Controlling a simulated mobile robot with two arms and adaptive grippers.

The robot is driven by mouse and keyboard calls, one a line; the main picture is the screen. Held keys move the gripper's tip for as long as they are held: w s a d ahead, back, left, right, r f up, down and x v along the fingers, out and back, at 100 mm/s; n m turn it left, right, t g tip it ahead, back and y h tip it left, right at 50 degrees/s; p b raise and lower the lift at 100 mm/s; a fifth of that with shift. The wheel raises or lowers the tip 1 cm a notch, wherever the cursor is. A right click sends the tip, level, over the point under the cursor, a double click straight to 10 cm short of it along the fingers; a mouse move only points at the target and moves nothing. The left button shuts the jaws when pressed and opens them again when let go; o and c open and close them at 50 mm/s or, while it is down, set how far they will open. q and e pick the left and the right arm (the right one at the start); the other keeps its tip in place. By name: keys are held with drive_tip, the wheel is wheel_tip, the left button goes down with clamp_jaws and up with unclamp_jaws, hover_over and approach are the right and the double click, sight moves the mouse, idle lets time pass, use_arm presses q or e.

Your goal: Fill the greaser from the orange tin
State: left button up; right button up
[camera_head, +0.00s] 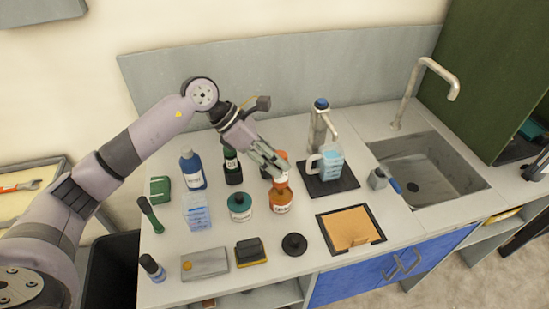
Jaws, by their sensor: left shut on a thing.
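My left gripper (272,162) reaches in over the middle of the counter, its fingers pointing down to the right. It is shut on an orange thing with a pale band (281,156), which looks like the orange tin; the fingers hide part of it. Directly below is a squat orange-brown jar (282,203) with a pale label, which may be the greaser. The held thing overlaps the jar's top in the picture, so I cannot tell whether they touch. A round black lid (294,244) lies in front of the jar. My right gripper is not in view.
A green jar (240,207), a dark bottle (232,165) and a blue bottle (192,170) stand left of the gripper. A clear jug (331,162) stands on a black mat (318,186) to the right. The sink (430,170) is farther right. A cork-coloured tray (350,228) lies in front.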

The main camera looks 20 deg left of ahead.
use_arm(q)
drive_tip(key=shift+f+b, duration=0.2)
drive_tip(key=shift+b, duration=0.1)
idle(0.8)
drive_tip(key=shift+r, duration=0.1)
drive_tip(key=shift+r+p, duration=0.4)
drive_tip(key=shift+r, duration=0.25)
drive_tip(key=shift+r+p, duration=1.05)
drive_tip(key=shift+r, duration=1.2)
